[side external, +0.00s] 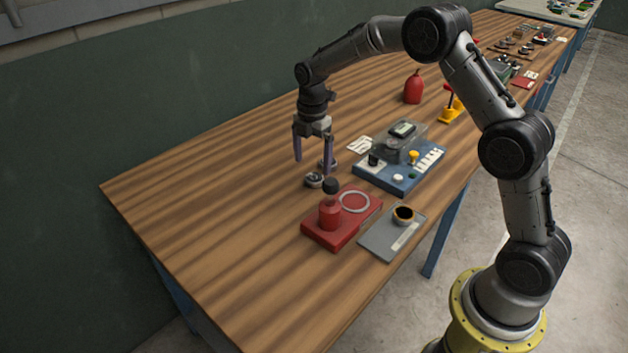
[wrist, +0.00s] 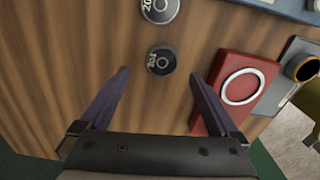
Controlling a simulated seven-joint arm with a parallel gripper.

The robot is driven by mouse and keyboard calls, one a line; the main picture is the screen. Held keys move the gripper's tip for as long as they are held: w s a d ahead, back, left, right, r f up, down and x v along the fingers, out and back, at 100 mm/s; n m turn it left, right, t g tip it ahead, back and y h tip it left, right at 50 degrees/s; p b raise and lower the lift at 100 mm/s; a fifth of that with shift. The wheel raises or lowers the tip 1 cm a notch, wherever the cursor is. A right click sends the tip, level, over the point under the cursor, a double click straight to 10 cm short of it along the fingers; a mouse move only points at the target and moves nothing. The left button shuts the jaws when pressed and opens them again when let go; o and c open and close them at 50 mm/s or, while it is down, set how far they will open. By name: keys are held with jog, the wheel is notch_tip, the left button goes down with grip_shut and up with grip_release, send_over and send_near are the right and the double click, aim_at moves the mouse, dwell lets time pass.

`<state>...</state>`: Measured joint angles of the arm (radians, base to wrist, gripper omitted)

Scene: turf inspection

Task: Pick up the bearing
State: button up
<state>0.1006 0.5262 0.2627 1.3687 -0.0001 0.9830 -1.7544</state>
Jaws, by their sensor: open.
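The other bearing (side external: 329,166) is nearer the blue panel, partly behind a finger, and is cut by the top edge in the wrist view (wrist: 160,9). Each carries a pale printed mark, too small to read surely. My gripper (side external: 312,163) points down above the table, open, with nothing between its purple fingers, which show in the wrist view (wrist: 160,74).
A blue control panel (side external: 377,178), white card (side external: 360,145) and red bottle (side external: 413,88) stand behind. The table's left side is clear.

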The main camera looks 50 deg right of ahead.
aim_at(313, 178)
jog(key=shift+s+d+f, duration=0.1)
jog(key=shift+s+f, duration=0.05)
jog(key=shift+f, duration=2.2)
grip_shut()
